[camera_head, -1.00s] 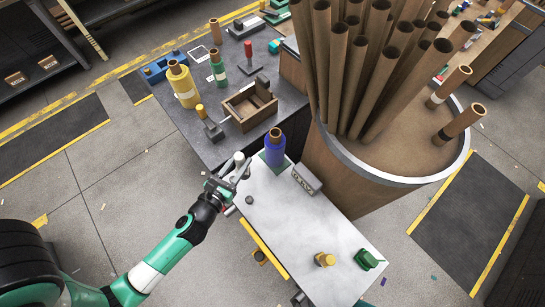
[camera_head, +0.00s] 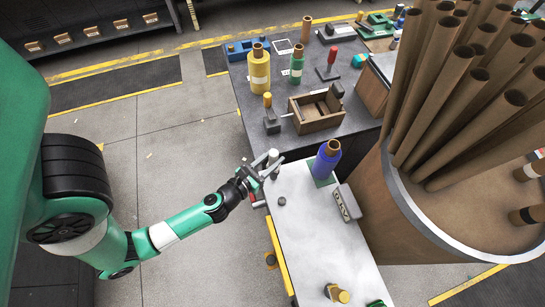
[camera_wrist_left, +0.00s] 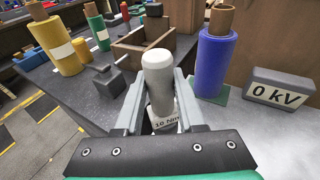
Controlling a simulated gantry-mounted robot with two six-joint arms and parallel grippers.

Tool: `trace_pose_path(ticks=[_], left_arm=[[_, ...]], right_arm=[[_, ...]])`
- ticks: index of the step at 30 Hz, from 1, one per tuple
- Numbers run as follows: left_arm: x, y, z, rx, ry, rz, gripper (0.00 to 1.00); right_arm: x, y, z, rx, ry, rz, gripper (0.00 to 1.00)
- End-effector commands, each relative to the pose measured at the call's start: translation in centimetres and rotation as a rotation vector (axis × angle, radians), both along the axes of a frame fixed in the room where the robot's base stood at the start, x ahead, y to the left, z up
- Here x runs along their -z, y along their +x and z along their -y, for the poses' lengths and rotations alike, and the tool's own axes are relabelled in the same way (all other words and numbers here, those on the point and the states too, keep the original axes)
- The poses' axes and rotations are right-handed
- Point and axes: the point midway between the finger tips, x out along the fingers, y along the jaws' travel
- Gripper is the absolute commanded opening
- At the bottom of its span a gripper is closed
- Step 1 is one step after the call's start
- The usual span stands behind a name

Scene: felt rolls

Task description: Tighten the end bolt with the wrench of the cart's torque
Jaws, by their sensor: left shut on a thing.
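My left gripper (camera_head: 262,174) is at the back left corner of the white-topped cart (camera_head: 330,240). In the left wrist view its fingers (camera_wrist_left: 158,100) are shut on a pale grey, rounded, upright handle (camera_wrist_left: 158,75), which also shows in the head view (camera_head: 273,157). A label reading "10 Nm" (camera_wrist_left: 165,122) is just below the handle; I take this to be the torque wrench. Its lower end is hidden by the gripper. A small dark round piece (camera_head: 282,201) lies on the cart top; I cannot tell whether it is the end bolt. My right gripper is not in view.
A blue roll (camera_head: 326,160) on a green base and a "0 kV" block (camera_head: 346,203) stand on the cart near the gripper. Behind is a dark table with a wooden box (camera_head: 315,112) and yellow roll (camera_head: 259,72). A large drum of tubes (camera_head: 415,215) stands right.

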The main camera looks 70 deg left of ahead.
Motion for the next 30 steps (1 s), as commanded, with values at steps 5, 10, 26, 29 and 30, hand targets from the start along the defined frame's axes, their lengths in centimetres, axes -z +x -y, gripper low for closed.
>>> trace_pose_path(ticks=[5, 10, 26, 29, 30], left_arm=[[1.9, 0.0, 0.0, 0.001, 0.0, 0.001, 0.0], [2.6, 0.0, 0.0, 0.001, 0.0, 0.001, 0.0], [2.7, 0.0, 0.0, 0.0, 0.001, 0.001, 0.0], [2.7, 0.0, 0.0, 0.0, 0.001, 0.001, 0.0], [2.7, 0.0, 0.0, 0.0, 0.001, 0.001, 0.0]], right_arm=[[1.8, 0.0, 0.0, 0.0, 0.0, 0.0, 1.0], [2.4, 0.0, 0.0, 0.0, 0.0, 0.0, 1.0], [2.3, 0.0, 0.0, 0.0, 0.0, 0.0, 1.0], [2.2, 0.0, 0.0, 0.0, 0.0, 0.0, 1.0], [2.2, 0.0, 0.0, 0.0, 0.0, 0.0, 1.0]])
